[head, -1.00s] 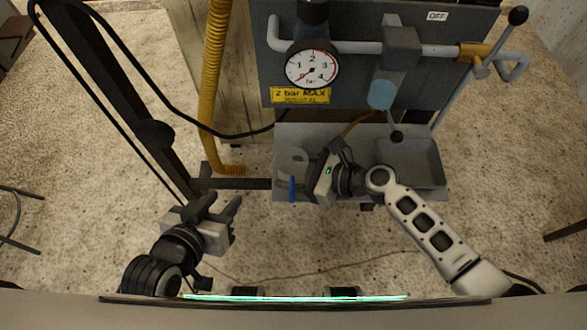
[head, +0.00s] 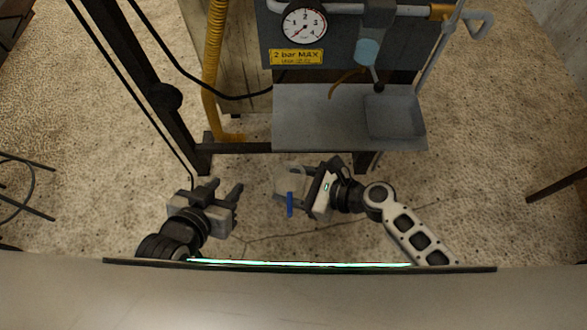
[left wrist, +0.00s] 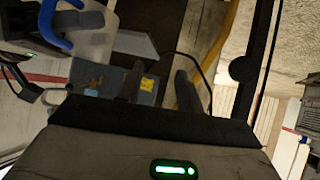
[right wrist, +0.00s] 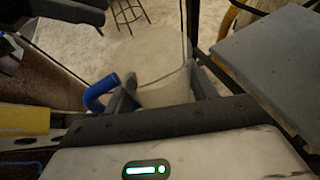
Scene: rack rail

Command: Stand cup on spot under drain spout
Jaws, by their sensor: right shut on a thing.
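The cup (head: 286,181) is pale and translucent with a blue handle (head: 290,204). My right gripper (head: 310,182) is shut on it and holds it over the floor, on my side of the shelf's front edge. The cup also shows between the fingers in the right wrist view (right wrist: 165,88) and at the upper left of the left wrist view (left wrist: 92,48). My left gripper (head: 221,190) is open and empty, left of the cup. A thin brownish curved tube (head: 345,79), perhaps the drain spout, hangs above the grey shelf (head: 310,125). I cannot make out a marked spot.
A shallow grey tray (head: 395,118) occupies the shelf's right part; its left part is bare. Above are a gauge (head: 304,26), a yellow label (head: 296,57) and a blue bowl (head: 367,52) with a black-knobbed lever. A yellow hose (head: 217,60) and dark post (head: 135,65) stand left.

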